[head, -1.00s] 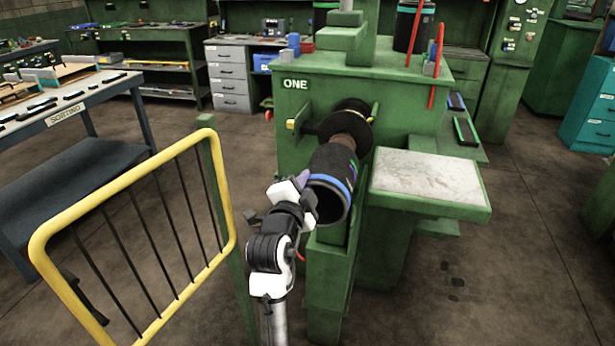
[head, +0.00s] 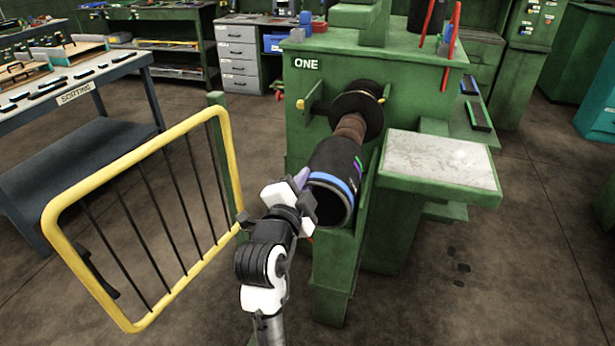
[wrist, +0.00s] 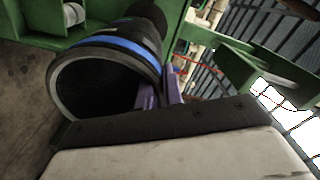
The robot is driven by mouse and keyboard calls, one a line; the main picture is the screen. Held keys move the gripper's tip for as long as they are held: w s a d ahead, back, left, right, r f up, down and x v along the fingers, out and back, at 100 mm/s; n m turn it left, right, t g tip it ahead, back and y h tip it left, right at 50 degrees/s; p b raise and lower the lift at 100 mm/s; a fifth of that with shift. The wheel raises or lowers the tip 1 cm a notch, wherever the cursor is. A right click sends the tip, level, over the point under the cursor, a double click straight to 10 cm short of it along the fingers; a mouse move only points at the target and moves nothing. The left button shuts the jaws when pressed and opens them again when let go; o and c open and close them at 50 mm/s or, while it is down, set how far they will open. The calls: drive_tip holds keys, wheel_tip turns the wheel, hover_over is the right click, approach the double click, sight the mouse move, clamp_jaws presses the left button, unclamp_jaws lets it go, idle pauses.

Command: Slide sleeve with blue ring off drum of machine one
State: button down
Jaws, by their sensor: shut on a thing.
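The black sleeve with a blue ring (head: 331,185) is on machine one (head: 392,90), its open end toward me. The blue ring is near that open end, and a purple and a green mark show on its right side. Behind it, a stretch of brown drum (head: 350,127) is bare up to the black flange. My gripper (head: 302,179) is shut on the sleeve's rim at its left side. In the wrist view, the purple fingers (wrist: 160,92) pinch the wall of the sleeve (wrist: 95,85), one inside and one outside. The drum's near end is hidden inside the sleeve.
A yellow barrier (head: 140,200) stands close left of my arm. A grey-topped green side table (head: 440,160) is right of the sleeve, and a green pedestal (head: 338,265) stands below it. A sorting table (head: 75,97) is far left. Floor at front right is clear.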

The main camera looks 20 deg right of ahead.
drive_tip(key=shift+r+p+v, duration=0.2)
drive_tip(key=shift+p+v, duration=1.85)
drive_tip(key=shift+v, duration=0.45)
drive_tip(key=shift+r+p, duration=0.1)
drive_tip(key=shift+p, duration=0.35)
